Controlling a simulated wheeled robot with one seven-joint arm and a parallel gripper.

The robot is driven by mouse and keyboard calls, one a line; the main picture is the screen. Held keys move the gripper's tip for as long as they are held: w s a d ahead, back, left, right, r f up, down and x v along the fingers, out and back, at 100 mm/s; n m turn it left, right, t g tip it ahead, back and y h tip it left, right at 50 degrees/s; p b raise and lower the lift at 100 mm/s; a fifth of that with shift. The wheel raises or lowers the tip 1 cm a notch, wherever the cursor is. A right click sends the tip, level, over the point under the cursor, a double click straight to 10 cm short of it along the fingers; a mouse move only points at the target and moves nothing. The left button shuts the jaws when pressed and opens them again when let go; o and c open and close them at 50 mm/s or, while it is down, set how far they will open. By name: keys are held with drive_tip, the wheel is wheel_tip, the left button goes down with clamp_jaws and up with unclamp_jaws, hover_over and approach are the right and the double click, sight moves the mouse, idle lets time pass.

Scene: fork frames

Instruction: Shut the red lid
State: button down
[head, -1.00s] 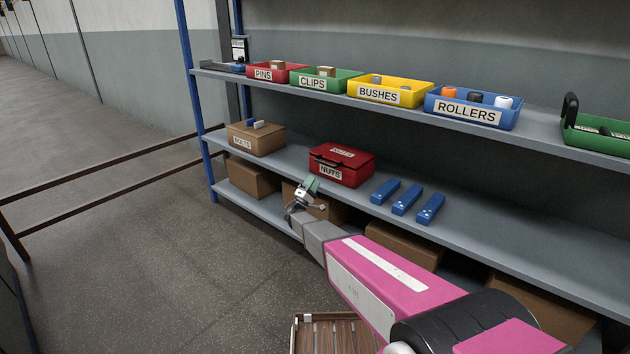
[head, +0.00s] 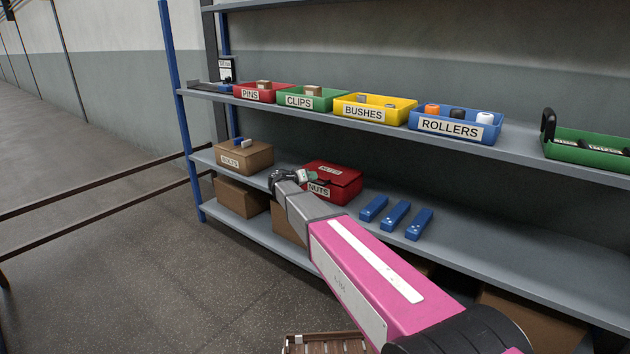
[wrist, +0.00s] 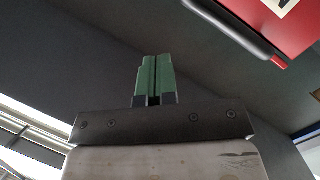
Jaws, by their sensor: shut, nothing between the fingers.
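The red box labelled NUTS (head: 345,192) stands on the middle shelf. Its red lid (head: 343,174) lies over the top, with a label on it; whether it is fully down I cannot tell. My gripper (head: 308,175) is in front of the box's left part, at about lid height, its green fingers shut and empty. It hides the box's left front corner. In the wrist view the shut fingers (wrist: 154,78) point up the picture. A red surface (wrist: 285,32) with a dark bar (wrist: 236,28) along its edge shows at upper right, apart from the fingers.
A brown box labelled BOLTS (head: 243,157) stands left of the red box. Several blue blocks (head: 396,214) lie to its right. Labelled bins, such as the yellow BUSHES bin (head: 372,110), line the shelf above. A slatted wooden crate (head: 325,344) is on the floor.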

drive_tip(key=s+a+r+m+y, duration=0.3)
drive_tip(key=a+r+m+y, duration=0.15)
drive_tip(key=r+y, duration=0.2)
drive_tip(key=s+f+x, duration=0.1)
drive_tip(key=f+x, duration=0.1)
drive_tip(key=x, duration=1.1)
drive_tip(key=shift+s+a+f+g, duration=0.15)
drive_tip(key=shift+s+f+g, duration=0.05)
drive_tip(key=shift+s+g, duration=0.2)
idle(1.2)
